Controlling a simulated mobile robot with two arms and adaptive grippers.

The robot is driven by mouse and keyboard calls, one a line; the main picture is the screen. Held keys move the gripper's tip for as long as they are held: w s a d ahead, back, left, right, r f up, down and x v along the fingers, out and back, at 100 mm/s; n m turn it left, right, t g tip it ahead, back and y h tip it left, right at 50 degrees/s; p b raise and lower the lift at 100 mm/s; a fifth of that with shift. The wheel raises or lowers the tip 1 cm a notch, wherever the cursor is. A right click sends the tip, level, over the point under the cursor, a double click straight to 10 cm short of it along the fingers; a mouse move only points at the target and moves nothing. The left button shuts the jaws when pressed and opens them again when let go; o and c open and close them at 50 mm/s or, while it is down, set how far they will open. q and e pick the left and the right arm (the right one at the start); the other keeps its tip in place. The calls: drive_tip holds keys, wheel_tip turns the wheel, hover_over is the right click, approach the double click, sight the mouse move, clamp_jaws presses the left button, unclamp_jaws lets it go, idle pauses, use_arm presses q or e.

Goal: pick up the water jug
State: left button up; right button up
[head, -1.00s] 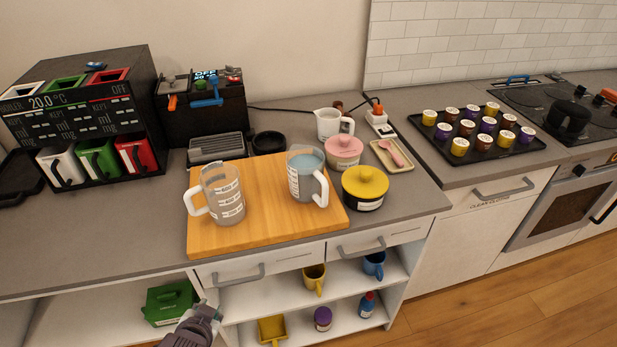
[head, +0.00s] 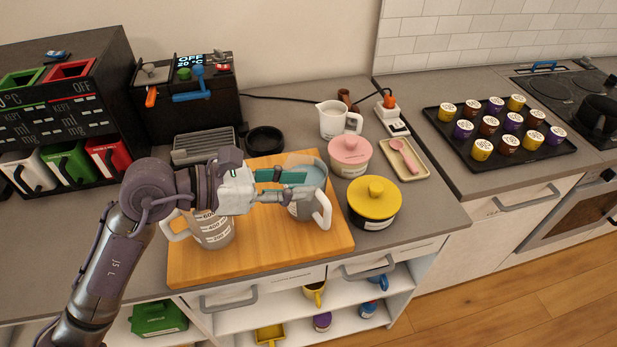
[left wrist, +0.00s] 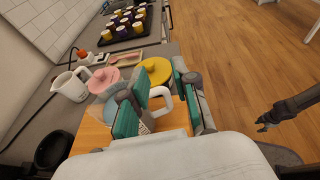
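The water jug (head: 312,172), a clear measuring jug with blue water and a white handle, stands on the wooden board (head: 262,250). My left gripper (head: 298,186) is open at the jug, its fingers covering part of the jug's side in the head view. In the left wrist view, the jug's white handle (left wrist: 164,104) shows between the two teal-padded fingers (left wrist: 158,108); whether they touch it I cannot tell. My right gripper (left wrist: 265,124) shows small at the right of the left wrist view, over the floor; its opening is too small to judge.
A second measuring jug (head: 214,232) stands on the board's left, partly behind my left arm. A yellow lidded pot (head: 374,200) and a pink one (head: 350,156) stand close right of the water jug. A white jug (head: 334,121) is behind.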

use_arm(q)
wheel_tip(320, 180, down, 2)
drive_tip(key=y, duration=0.1)
drive_tip(key=p, duration=0.1)
approach(326, 227)
drive_tip(key=w+d+r, duration=0.2)
drive_tip(key=d, duration=0.1)
drive_tip(key=shift+w+d+f, duration=0.2)
drive_tip(key=shift+d+f, duration=0.1)
drive_tip(key=p+x, duration=0.2)
drive_tip(key=x, duration=0.2)
drive_tip(key=shift+w+d, duration=0.15)
drive_tip(key=shift+d, duration=0.15)
drive_tip(key=shift+w+d+f, duration=0.2)
drive_tip(key=shift+d+f, duration=0.1)
drive_tip(key=shift+d, duration=0.15)
use_arm(e)
drive_tip(key=r, duration=0.3)
drive_tip(key=shift+s+a, duration=0.1)
drive_tip(key=shift+s, duration=0.15)
use_arm(q)
clamp_jaws()
drive_tip(key=shift+r, duration=0.1)
